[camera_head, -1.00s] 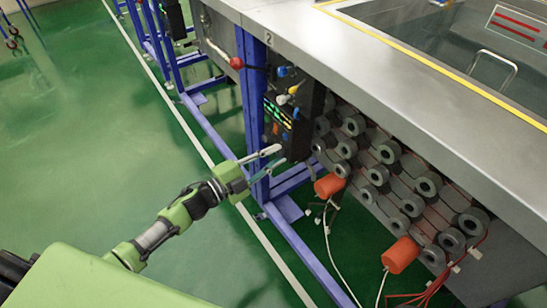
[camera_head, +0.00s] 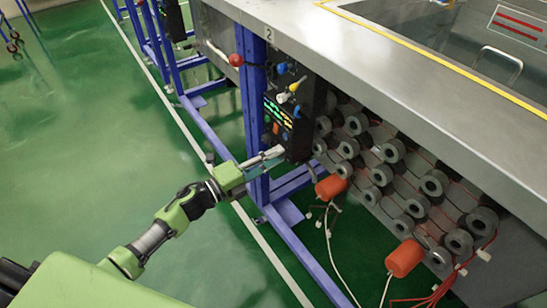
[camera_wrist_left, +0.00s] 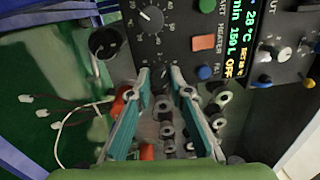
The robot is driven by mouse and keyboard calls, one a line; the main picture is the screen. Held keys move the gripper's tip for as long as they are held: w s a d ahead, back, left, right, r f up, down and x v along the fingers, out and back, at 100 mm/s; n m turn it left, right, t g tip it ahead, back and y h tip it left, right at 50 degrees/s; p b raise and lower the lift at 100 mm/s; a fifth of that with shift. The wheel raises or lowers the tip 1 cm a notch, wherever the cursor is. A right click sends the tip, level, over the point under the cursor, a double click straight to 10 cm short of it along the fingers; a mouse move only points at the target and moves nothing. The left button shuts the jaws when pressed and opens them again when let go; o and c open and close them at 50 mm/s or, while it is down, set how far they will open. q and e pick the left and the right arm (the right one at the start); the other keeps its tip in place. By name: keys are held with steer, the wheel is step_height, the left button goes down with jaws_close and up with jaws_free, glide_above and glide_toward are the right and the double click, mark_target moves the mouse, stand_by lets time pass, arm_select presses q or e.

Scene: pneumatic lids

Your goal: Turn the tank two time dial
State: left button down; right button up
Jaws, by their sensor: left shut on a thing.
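The control panel (camera_head: 288,124) of tank 2 hangs under the tank edge, beside a blue post. My left gripper (camera_head: 283,150) reaches its lower edge from the left. In the left wrist view the gripper (camera_wrist_left: 161,74) has its two fingertips close together at the panel's bottom, shut on the time dial. The dial is mostly hidden at the tips, and its angle cannot be read. A black knob (camera_wrist_left: 152,18) with a white numbered scale sits just above the fingertips, apart from them. My right gripper is not in view.
A lit display (camera_wrist_left: 241,40), an orange button (camera_wrist_left: 204,43) and several coloured buttons lie right of the fingers. A blue post (camera_head: 254,110) stands close beside the arm. Orange cylinders (camera_head: 331,187) and trailing cables hang below. Green floor is free at the left.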

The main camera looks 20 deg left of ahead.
arm_select(q)
steer(key=shift+f, duration=0.1)
steer(key=c, duration=1.8)
jaws_free()
steer(key=shift+c, duration=0.2)
steer(key=shift+s+a, duration=0.1)
steer(key=v, duration=1.1)
steer(key=shift+s+a, duration=0.25)
steer(key=shift+s, duration=0.05)
